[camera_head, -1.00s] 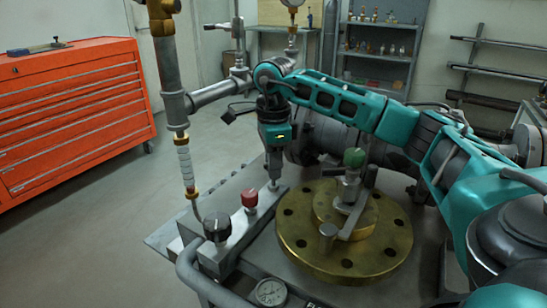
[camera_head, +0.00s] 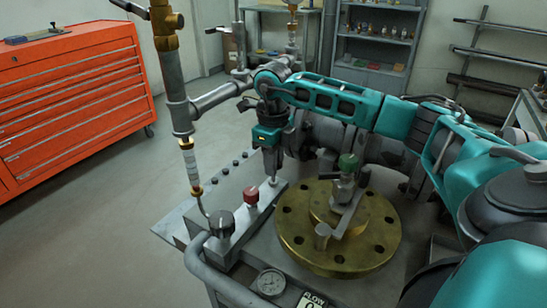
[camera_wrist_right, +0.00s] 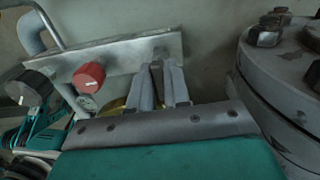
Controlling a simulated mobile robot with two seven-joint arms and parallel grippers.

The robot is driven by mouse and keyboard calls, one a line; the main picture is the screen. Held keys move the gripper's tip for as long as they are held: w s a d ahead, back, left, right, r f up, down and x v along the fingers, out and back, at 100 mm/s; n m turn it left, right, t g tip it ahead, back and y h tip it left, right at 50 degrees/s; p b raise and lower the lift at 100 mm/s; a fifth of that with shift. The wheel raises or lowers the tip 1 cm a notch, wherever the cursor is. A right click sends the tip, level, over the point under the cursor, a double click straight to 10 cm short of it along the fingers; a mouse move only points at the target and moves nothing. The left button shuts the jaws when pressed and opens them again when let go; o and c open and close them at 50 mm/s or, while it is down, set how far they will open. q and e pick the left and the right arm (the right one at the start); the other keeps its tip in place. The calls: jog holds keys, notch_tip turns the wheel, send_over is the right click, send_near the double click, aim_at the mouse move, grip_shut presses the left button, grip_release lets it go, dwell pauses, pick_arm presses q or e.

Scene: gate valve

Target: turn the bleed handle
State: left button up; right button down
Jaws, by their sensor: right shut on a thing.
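A grey manifold bar (camera_head: 240,217) carries a black knob (camera_head: 222,223) at its near end and a red knob (camera_head: 251,196) in the middle. My right gripper (camera_head: 272,179) points down at the bar's far end, past the red knob. In the right wrist view its fingers (camera_wrist_right: 160,85) are close together on a small, narrow part, which I take as the bleed handle (camera_wrist_right: 157,74); the fingers mostly hide it. The red knob (camera_wrist_right: 89,76) and black knob (camera_wrist_right: 30,88) stand free to its left there. My left gripper is not in view.
A vertical pipe (camera_head: 173,85) rises at the left, and a gauge (camera_head: 271,282) sits in front. An orange tool chest (camera_head: 75,100) is at the far left, with clear floor between.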

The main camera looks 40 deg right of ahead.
jog(key=shift+m, duration=0.3)
jog(key=c, duration=1.2)
grip_release()
